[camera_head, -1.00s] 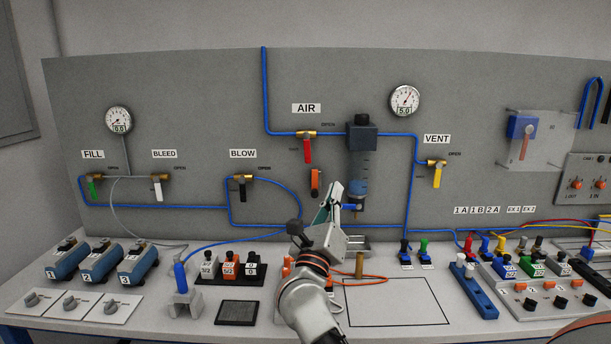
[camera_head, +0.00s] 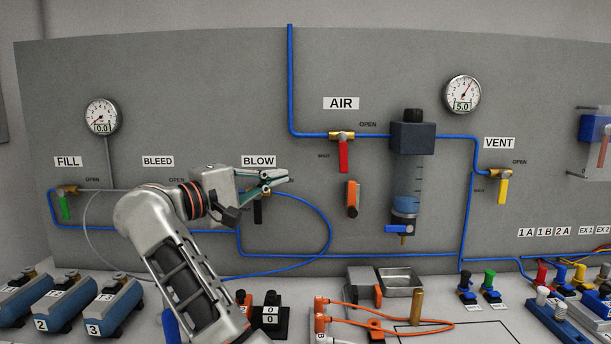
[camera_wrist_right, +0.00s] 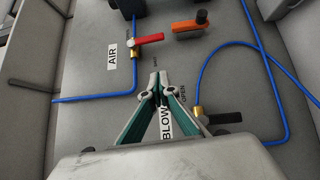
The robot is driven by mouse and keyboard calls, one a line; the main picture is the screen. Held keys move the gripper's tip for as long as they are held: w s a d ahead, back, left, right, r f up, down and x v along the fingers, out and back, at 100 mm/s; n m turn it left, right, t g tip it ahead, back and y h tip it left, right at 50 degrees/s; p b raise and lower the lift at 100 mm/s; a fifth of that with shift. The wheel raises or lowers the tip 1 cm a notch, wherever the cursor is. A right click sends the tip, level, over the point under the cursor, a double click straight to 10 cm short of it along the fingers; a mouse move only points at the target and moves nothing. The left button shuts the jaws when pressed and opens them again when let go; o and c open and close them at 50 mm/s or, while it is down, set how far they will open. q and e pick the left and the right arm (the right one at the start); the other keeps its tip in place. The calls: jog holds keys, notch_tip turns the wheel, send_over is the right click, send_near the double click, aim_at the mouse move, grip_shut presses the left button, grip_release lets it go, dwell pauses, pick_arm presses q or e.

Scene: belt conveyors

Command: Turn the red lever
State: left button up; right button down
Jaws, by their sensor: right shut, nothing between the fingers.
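The red lever (camera_head: 343,155) hangs straight down from a brass valve (camera_head: 342,135) on the blue air line, under the AIR label. In the right wrist view the red lever (camera_wrist_right: 150,39) lies ahead of the fingers, above their tips. My right gripper (camera_head: 288,178) is shut and empty. In the head view it is just below the BLOW label, left of and lower than the red lever, pointing right. It is apart from the lever. It also shows in the right wrist view (camera_wrist_right: 159,80). My left gripper is not in view.
An orange handle (camera_head: 352,198) sits below the red lever. A filter unit (camera_head: 411,160) stands right of it. The black BLOW lever (camera_head: 261,208) is behind my gripper. The yellow VENT lever (camera_head: 503,189) and green FILL lever (camera_head: 65,207) hang farther off. The panel between gripper and red lever is clear.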

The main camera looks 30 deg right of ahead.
send_near(343, 152)
jog(key=w+d+f, duration=0.3)
jog(key=w, duration=0.2)
jog(key=shift+s+d+r+p, duration=0.1)
jog(key=shift+s+d+p, duration=0.35)
jog(key=shift+d, duration=0.3)
jog(key=shift+s+d+r+p, duration=0.15)
jog(key=shift+s+d+p, duration=0.25)
jog(key=shift+d, duration=0.3)
jog(key=shift+f, duration=0.1)
